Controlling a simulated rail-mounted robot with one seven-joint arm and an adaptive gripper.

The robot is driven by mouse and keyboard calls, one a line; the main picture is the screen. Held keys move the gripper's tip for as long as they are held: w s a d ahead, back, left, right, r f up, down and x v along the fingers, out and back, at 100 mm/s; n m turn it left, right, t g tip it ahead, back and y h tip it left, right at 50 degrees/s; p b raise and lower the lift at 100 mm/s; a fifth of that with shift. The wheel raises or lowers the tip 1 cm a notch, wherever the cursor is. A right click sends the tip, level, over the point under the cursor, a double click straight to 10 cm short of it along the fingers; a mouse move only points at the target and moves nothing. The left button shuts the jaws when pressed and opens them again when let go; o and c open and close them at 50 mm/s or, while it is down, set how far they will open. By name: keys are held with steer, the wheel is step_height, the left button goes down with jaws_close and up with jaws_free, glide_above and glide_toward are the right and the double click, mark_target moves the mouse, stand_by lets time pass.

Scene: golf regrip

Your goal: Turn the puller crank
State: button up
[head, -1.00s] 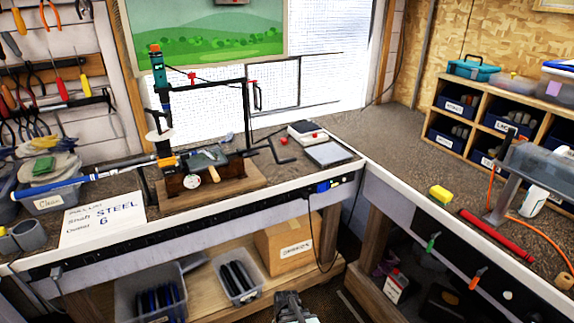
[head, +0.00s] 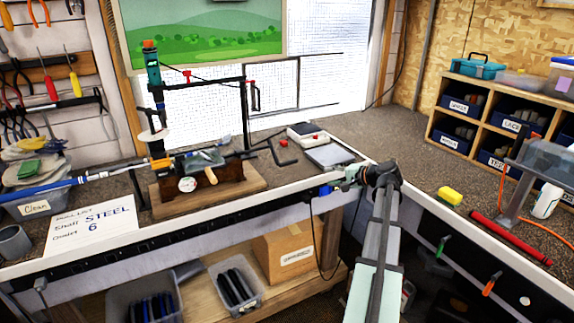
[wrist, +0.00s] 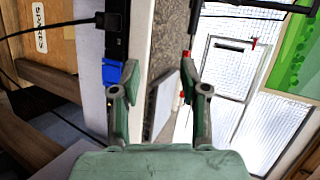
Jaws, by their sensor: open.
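The puller crank (head: 282,152) is a black bent handle at the right end of the puller, standing out over the bench. The puller (head: 200,170) sits on a wooden board and has a round white gauge (head: 187,184). A blue-and-silver shaft (head: 95,176) runs into it from the left. My gripper (head: 345,178) is at the bench's front edge, right of the crank and nearer the camera, clearly apart from it. In the wrist view its two fingers (wrist: 155,88) are spread with nothing between them. I cannot make out the crank there.
A scale with a grey plate (head: 329,156) lies between crank and gripper. A blue plug (head: 324,190) sits on the power strip along the bench edge. A black upright stand (head: 246,115) rises behind the crank. The bench is clear at the back right.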

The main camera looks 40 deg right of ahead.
mark_target(292, 162)
steer(key=shift+m+t+y, duration=0.5)
steer(key=shift+t, duration=0.2)
steer(key=r+p+x, duration=0.1)
steer(key=x, duration=0.5)
steer(key=r+p+x, duration=0.1)
steer(key=x, duration=0.5)
steer(key=w+r+p+x, duration=0.1)
steer(key=p+x, duration=0.1)
steer(key=x, duration=0.5)
steer(key=shift+s+a+r, duration=0.1)
steer(key=shift+a+r, duration=0.1)
steer(key=shift+r, duration=0.2)
jaws_close()
